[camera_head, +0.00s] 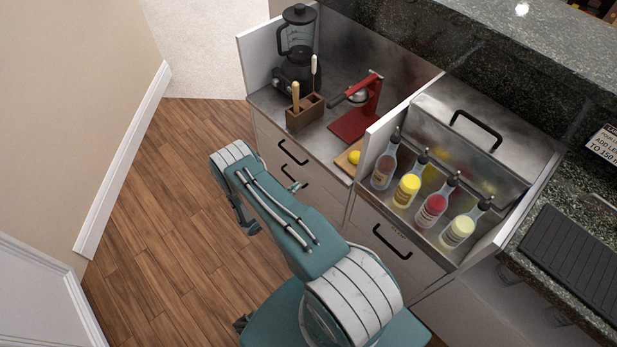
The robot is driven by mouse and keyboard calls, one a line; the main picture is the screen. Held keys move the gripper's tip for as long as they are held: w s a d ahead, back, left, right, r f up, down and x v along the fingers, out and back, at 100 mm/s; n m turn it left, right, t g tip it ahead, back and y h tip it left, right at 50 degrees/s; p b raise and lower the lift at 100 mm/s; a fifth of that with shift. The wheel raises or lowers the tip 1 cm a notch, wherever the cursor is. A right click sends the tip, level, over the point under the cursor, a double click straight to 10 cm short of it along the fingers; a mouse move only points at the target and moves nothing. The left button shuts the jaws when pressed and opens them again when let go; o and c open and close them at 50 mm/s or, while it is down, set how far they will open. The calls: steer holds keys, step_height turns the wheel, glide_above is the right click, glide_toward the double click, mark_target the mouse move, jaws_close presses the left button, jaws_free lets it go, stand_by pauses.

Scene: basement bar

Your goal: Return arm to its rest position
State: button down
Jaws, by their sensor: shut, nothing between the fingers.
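My teal arm runs from the lower middle of the head camera view up and to the left, to a white banded joint over the wood floor. My gripper (250,228) is a small dark shape just left of the arm's long link. It is shut and empty. It is partly hidden by the arm, and its fingers are hard to make out. It hangs over the floor, apart from the counter objects.
Right of the arm stand drawer fronts with black handles (392,242). On the counter are a blender (297,50), a wooden holder (305,112), a red press (360,112), a lemon (355,157) and several sauce bottles (407,190). Wood floor (160,220) is clear at left, before the wall (70,110).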

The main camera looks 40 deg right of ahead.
steer(key=shift+s+a, duration=0.1)
steer(key=shift+a, duration=1)
steer(key=w+a+r+m+g+y, duration=0.1)
steer(key=r+m+g+y, duration=0.2)
steer(key=r, duration=0.7)
steer(key=a+r+m+y, duration=0.2)
steer(key=r+m, duration=0.2)
steer(key=r, duration=0.7)
steer(key=w+a+r+m+g+y, duration=0.1)
steer(key=r+m+g+y, duration=0.2)
steer(key=r, duration=0.7)
steer(key=s+a+r+m+t+y, duration=0.4)
steer(key=s+a+r, duration=0.3)
steer(key=s+r, duration=0.3)
steer(key=s+a+r+m+t+y, duration=0.4)
steer(key=s+a+r+t+y, duration=0.2)
steer(key=s+r, duration=0.3)
step_height(320, 180, up, 2)
steer(key=shift+s+a+r+t, duration=0.25)
steer(key=shift+s+a+t, duration=0.2)
steer(key=shift+a, duration=0.3)
